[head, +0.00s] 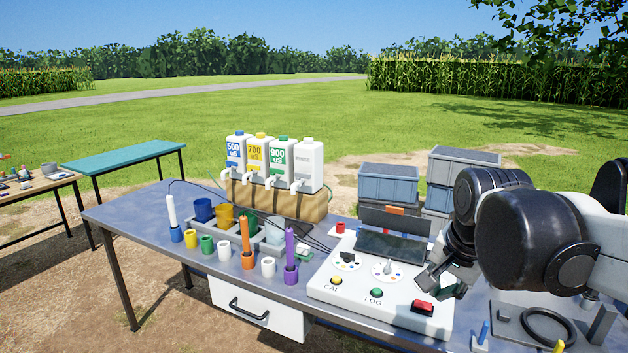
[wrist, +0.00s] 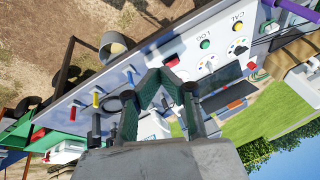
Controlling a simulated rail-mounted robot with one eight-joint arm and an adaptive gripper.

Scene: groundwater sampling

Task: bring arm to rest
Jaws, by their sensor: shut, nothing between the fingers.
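My gripper (head: 436,284) is at the right of the head view, in front of the right part of the white control console (head: 330,292). In the wrist view its two dark fingers (wrist: 161,76) are drawn together with nothing held. The console has a dark screen (head: 392,246), two dials, a yellow CAL button (head: 336,281), a green LOG button (head: 377,293) and a red switch (head: 422,307). The red switch lies just below the gripper in the head view; I cannot tell the gap. My arm comes in from the right and hides part of the bench.
Left of the console stand colored cups, an orange probe (head: 246,238), a purple probe (head: 290,250) and a white probe (head: 171,215). Jugs (head: 281,163) stand on a wooden stand behind. Grey crates (head: 388,184) are at the back. A black ring (head: 548,327) lies front right.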

